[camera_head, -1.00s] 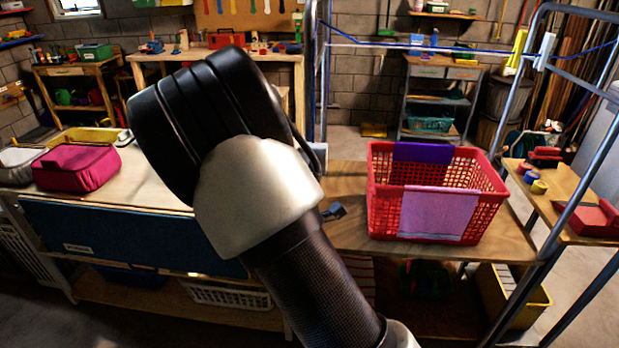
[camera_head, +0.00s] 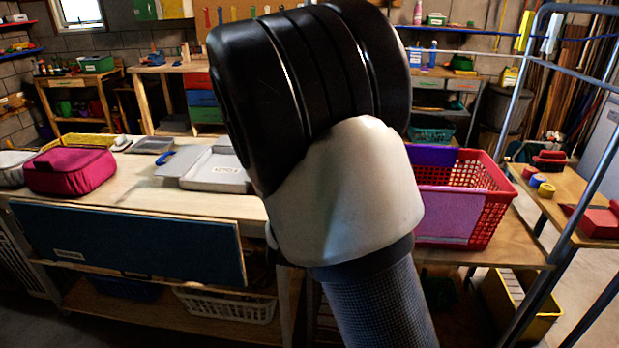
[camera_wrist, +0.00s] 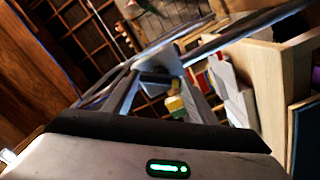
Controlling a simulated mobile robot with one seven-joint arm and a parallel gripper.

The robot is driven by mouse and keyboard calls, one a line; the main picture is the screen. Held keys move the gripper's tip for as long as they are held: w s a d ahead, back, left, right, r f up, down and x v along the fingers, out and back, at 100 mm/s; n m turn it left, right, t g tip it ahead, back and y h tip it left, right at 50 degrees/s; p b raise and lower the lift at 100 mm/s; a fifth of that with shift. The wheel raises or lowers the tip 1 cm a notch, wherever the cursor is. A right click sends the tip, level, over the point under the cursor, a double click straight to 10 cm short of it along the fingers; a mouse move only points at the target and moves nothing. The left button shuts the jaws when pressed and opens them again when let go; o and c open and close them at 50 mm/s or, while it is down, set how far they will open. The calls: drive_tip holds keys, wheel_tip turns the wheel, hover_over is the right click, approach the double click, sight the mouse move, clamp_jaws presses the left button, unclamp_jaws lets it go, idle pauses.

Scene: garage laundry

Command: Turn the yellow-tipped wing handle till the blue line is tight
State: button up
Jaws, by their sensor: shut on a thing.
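My gripper (camera_wrist: 160,95) shows in the wrist view as a pale body with a green light and a dark edge, with grey fingers beyond it. It is shut among grey rails; a small yellow piece (camera_wrist: 175,103) shows there, apparently the wing handle's tip, but the grip itself is hard to make out. In the head view my arm's black and white links fill the middle and hide my gripper. A thin line (camera_head: 465,52) crosses near the top right; I cannot tell how tight it is.
A grey tubular frame (camera_head: 507,100) stands at the right. A red basket (camera_head: 490,215) with purple cloths sits on a wooden bench. A pink bag (camera_head: 70,170) and a grey case (camera_head: 218,170) lie on the left worktop. A side table (camera_head: 590,215) holds tape rolls.

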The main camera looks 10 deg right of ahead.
drive_tip(key=m+b, duration=0.8)
drive_tip(key=m, duration=0.2)
drive_tip(key=shift+f+b, duration=0.1)
drive_tip(key=shift+b, duration=0.3)
drive_tip(key=shift+m, duration=0.4)
drive_tip(key=o, duration=1.1)
drive_tip(key=shift+c, duration=0.2)
drive_tip(key=shift+s, duration=0.1)
